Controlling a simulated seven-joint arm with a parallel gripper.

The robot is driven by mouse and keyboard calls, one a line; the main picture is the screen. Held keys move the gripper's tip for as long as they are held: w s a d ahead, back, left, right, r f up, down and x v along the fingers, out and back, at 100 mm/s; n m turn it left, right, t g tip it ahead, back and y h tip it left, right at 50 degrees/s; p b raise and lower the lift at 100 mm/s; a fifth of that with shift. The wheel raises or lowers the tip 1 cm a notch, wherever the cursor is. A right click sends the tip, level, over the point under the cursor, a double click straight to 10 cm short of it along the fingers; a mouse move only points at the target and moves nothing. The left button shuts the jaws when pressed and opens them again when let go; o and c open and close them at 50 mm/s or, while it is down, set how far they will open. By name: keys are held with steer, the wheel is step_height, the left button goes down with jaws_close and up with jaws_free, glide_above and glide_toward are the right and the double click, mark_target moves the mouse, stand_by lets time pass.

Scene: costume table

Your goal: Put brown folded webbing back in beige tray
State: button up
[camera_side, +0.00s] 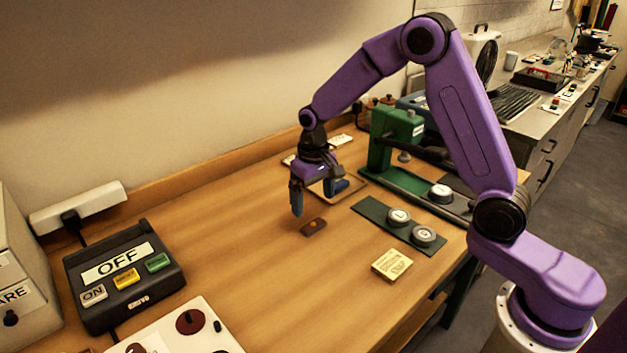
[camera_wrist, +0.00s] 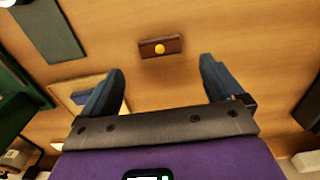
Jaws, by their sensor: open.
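The brown folded webbing (camera_side: 314,227) is a small, flat, dark brown strip lying on the wooden table.
A green press-like stand (camera_side: 390,150) is beyond the tray. A dark green mat (camera_side: 378,214) with round pieces (camera_side: 423,235) lies right of the webbing. A yellowish block (camera_side: 391,264) sits in front. A switch box (camera_side: 122,275) is at left. Table between is clear.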

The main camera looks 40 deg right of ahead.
steer(key=s+a+r+n, duration=0.3)
steer(key=s+a+r, duration=0.1)
steer(key=s+r, duration=0.4)
steer(key=s+d+n, duration=0.2)
steer(key=s+n, duration=0.2)
steer(key=s, duration=0.8)
steer(key=s+d+n, duration=0.2)
steer(key=s+n, duration=0.3)
steer(key=s, duration=0.8)
steer(key=shift+d+r, duration=0.15)
steer(key=shift+r, duration=0.3)
steer(key=shift+s+d+f+n, duration=0.1)
steer(key=shift+s+d+n, duration=0.1)
steer(key=shift+s+n, duration=0.15)
steer(key=c, duration=0.7)
steer(key=shift+o, duration=0.2)
